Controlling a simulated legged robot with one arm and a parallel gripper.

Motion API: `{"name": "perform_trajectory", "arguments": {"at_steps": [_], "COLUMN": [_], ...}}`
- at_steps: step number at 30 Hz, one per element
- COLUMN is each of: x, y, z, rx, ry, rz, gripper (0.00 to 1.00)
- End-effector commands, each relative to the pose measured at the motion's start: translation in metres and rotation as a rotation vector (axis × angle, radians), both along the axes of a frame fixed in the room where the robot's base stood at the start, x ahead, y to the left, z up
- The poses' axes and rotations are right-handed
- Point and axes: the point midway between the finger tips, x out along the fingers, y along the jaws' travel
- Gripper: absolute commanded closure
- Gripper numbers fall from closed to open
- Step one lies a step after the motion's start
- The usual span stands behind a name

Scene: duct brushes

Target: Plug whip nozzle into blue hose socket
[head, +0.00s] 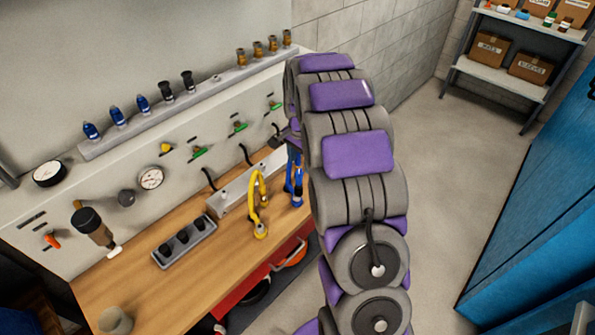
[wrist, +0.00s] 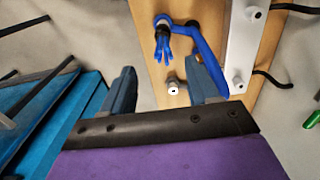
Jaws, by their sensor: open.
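My gripper (wrist: 160,64) is open and empty in the wrist view, its fingers apart over the bench's front edge. A blue hose (wrist: 208,48) bends over the bench and runs behind the right finger. Several blue prongs (wrist: 164,48), perhaps the whip nozzle, hang from a dark-ringed fitting beyond the fingertips. I cannot tell whether they join the hose. A grey fitting with a pale round end (wrist: 173,89) lies between the fingers, apart from both.
The wooden bench (head: 185,262) holds a yellow hose (head: 257,205), a grey rack with black holders (head: 184,243) and a pale manifold block (head: 233,192). Blue, black and brass nozzles line a ledge (head: 215,84) behind. A blue cabinet (head: 535,205) stands right, with open floor between.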

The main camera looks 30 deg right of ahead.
Motion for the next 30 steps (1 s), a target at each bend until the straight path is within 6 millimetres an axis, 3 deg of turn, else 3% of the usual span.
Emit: {"name": "perform_trajectory", "arguments": {"at_steps": [7, 25, 30], "x": [0.0, -0.001, -0.016], "y": [0.002, 0.0, 0.014], "z": [0.026, 0.029, 0.043], "rx": [-0.003, -0.001, -0.002], "ry": [-0.001, -0.003, 0.002], "rz": [0.0, 0.002, 0.06], "gripper": [0.4, 0.4, 0.4]}}
